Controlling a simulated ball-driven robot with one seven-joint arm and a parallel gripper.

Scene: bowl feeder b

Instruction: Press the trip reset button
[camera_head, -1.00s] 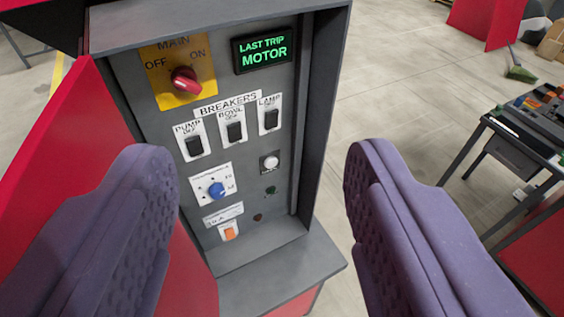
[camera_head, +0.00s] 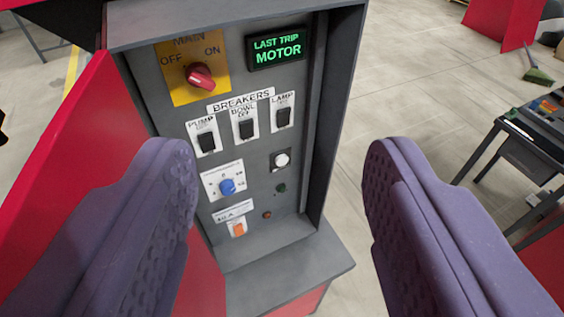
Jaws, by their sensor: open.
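The control panel (camera_head: 262,203) is a grey recessed face in a cabinet. A round white button (camera_head: 281,160) sits in a dark square mount at its right side. An orange button or switch (camera_head: 239,229) sits on a white plate at the lower left, below a label too small to read. I cannot read which control is marked trip reset. A screen (camera_head: 277,48) at the top shows "LAST TRIP MOTOR" in green. My gripper (camera_head: 282,152) is open and empty, its two purple fingers in front of the panel, apart from the buttons.
The panel also has a red main knob (camera_head: 200,76), black breaker switches (camera_head: 247,129), a blue dial (camera_head: 228,187) and small green (camera_head: 281,188) and red (camera_head: 267,215) lamps. A red door (camera_head: 72,160) stands at left. A table (camera_head: 520,135) stands at right; floor lies between.

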